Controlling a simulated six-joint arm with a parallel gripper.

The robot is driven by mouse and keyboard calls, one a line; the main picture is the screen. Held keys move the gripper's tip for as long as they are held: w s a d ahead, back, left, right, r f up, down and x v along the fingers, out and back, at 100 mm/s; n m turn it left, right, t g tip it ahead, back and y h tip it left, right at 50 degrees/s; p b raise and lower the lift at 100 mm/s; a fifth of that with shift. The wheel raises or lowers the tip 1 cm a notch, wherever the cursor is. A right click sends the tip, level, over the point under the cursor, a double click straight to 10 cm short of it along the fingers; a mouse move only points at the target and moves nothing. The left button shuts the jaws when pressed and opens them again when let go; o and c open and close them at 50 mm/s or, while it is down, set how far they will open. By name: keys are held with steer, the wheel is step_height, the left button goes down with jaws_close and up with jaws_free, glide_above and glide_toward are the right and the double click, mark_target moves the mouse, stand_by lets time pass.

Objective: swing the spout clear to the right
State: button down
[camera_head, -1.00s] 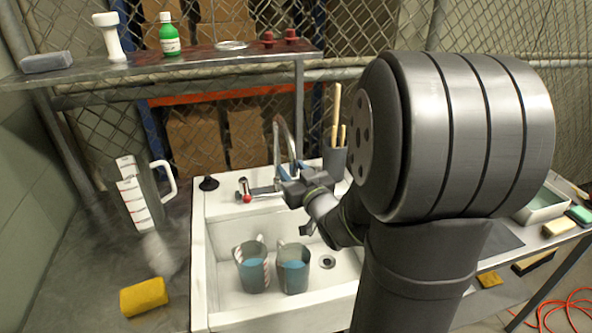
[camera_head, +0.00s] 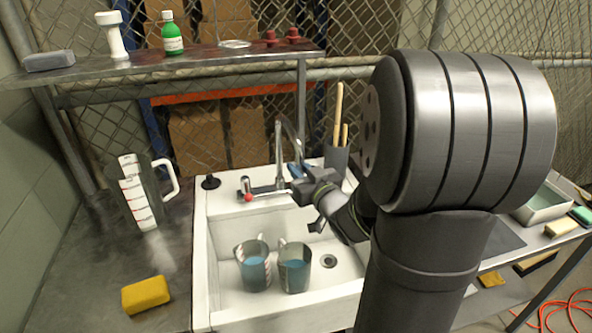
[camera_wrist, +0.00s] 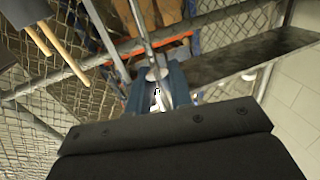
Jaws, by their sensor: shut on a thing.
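The metal tap (camera_head: 278,150) stands at the back rim of the white sink (camera_head: 200,265). Its tall spout rises, bends over at the top and slopes down to the right toward my gripper (camera_head: 299,170). My gripper is shut on the spout near its lower end, with its blue fingers on either side. In the wrist view the grey spout (camera_wrist: 140,30) runs down between the blue fingers of my gripper (camera_wrist: 158,90). The exact contact is partly hidden by the gripper body.
Two jugs of blue liquid (camera_head: 253,272) (camera_head: 294,272) stand in the sink. A red-marked tap lever (camera_head: 247,190) is left of the spout. A holder with wooden handles (camera_head: 336,158) stands close behind my gripper. A large jug (camera_head: 137,195) and yellow sponge (camera_head: 145,294) are at left.

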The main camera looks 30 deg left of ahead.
steer(key=w+d+n+g+y, duration=0.2)
steer(key=w+d+n+g, duration=0.3)
steer(key=w+g, duration=0.3)
steer(key=shift+w+d+y, duration=0.2)
steer(key=shift+w+y, duration=0.1)
steer(key=shift+w, duration=1.6)
steer(key=c, duration=1.3)
jaws_free()
steer(key=shift+c, duration=0.2)
steer(key=s+d, duration=0.1)
steer(key=d, duration=1.6)
steer(key=shift+d, duration=0.2)
